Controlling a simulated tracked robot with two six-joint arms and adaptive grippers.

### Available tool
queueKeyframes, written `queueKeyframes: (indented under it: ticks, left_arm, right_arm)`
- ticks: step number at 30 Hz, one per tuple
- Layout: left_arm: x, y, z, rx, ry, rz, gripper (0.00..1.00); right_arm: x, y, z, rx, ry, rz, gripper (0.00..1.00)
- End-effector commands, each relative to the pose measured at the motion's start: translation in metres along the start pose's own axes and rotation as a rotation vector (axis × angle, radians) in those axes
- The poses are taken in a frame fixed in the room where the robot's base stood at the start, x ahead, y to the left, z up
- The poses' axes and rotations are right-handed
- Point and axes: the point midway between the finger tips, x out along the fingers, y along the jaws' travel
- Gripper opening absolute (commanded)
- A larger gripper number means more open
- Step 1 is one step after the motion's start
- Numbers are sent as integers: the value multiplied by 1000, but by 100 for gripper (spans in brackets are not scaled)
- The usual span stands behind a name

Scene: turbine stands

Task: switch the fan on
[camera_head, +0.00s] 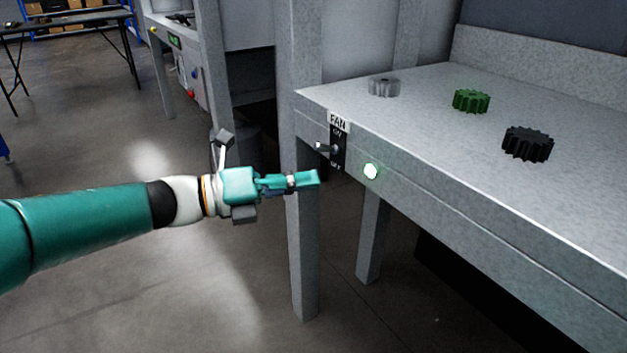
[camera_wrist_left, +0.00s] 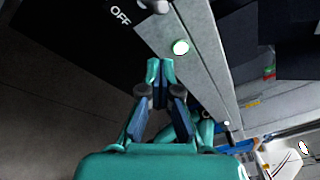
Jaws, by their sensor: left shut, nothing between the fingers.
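The fan switch (camera_head: 327,148) is a small metal lever on a black plate at the front left corner of the grey table. The plate reads FAN, ON at the top and OFF at the bottom. A round green-white light (camera_head: 371,171) glows to its right; it also shows in the left wrist view (camera_wrist_left: 181,48). My left gripper (camera_head: 316,177) is shut and empty, a little below and left of the switch in the head view. In the left wrist view the closed fingertips (camera_wrist_left: 159,63) sit below the OFF label (camera_wrist_left: 121,15). My right gripper is not in view.
A grey gear (camera_head: 384,87), a green gear (camera_head: 471,100) and a black gear (camera_head: 527,144) lie on the grey table (camera_head: 420,110). A table leg (camera_head: 302,250) stands behind my left gripper. Open floor lies to the left.

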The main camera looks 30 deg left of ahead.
Motion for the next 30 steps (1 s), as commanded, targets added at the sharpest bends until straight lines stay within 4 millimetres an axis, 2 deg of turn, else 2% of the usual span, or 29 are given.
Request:
queueKeyframes:
  ticks: [1,6,12,25,30]
  left_arm:
    - [-10,-8,8,2,-4,4,0]
    - [-37,-20,18,1,-3,4,0]
    - [-55,-28,24,0,0,1,0]
    - [-58,-29,24,0,4,-2,0]
    - [-51,-25,20,-2,5,-3,0]
  right_arm:
    - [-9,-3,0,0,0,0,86]
    - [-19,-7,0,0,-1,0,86]
    - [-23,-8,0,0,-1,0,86]
    - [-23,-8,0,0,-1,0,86]
    - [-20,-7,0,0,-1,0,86]
